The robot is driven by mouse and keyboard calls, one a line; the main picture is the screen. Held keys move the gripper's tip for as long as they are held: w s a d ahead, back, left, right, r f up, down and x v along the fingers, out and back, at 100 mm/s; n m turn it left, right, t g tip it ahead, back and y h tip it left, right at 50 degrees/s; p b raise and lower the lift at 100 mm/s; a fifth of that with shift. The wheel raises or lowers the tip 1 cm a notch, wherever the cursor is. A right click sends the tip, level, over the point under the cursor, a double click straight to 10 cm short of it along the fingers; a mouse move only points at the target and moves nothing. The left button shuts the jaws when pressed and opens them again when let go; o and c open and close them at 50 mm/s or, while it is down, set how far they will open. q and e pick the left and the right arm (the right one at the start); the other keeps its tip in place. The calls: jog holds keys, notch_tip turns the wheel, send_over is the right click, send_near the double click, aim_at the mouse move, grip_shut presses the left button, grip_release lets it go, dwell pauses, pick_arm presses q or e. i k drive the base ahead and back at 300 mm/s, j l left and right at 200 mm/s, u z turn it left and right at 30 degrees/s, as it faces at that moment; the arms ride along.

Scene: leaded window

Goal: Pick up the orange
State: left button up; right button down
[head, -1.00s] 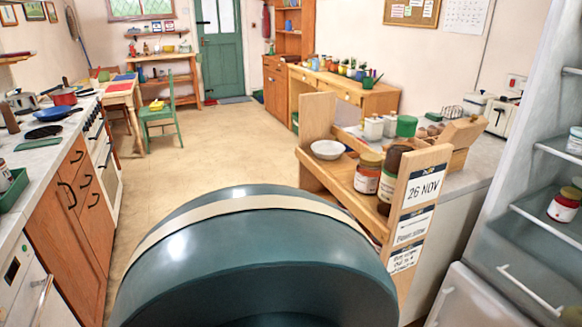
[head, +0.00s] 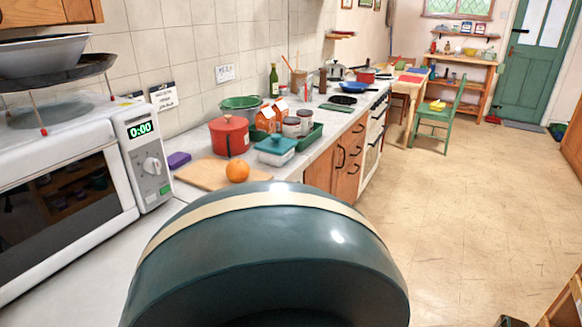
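The orange (head: 237,171) sits on a wooden cutting board (head: 203,174) on the left-hand counter, near the counter's front edge. It stands just beyond the dark green rounded body part of mine that fills the lower middle of the head view. Neither of my grippers shows in the view.
A microwave (head: 70,190) stands at the left. A red pot (head: 229,136), a teal-lidded dish (head: 276,149) and a green tray (head: 312,136) with jars are behind and right of the orange. The floor (head: 450,215) at right is open, with a green chair (head: 438,118) farther back.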

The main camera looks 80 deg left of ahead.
aim_at(238, 170)
jog(key=u, duration=3.05)
jog(key=i+l+u, duration=0.2)
jog(key=l+u, duration=0.2)
jog(key=i+l+u, duration=0.15)
jog(key=l+u, duration=0.2)
jog(key=i+l+u, duration=0.15)
jog(key=l, duration=0.35)
jog(key=l+u, duration=0.15)
jog(key=l, duration=0.4)
jog(key=i+l, duration=0.1)
jog(key=l, duration=0.65)
jog(key=i+l+u, duration=0.1)
jog(key=l, duration=0.6)
jog(key=i+l, duration=0.15)
jog(key=l, duration=0.6)
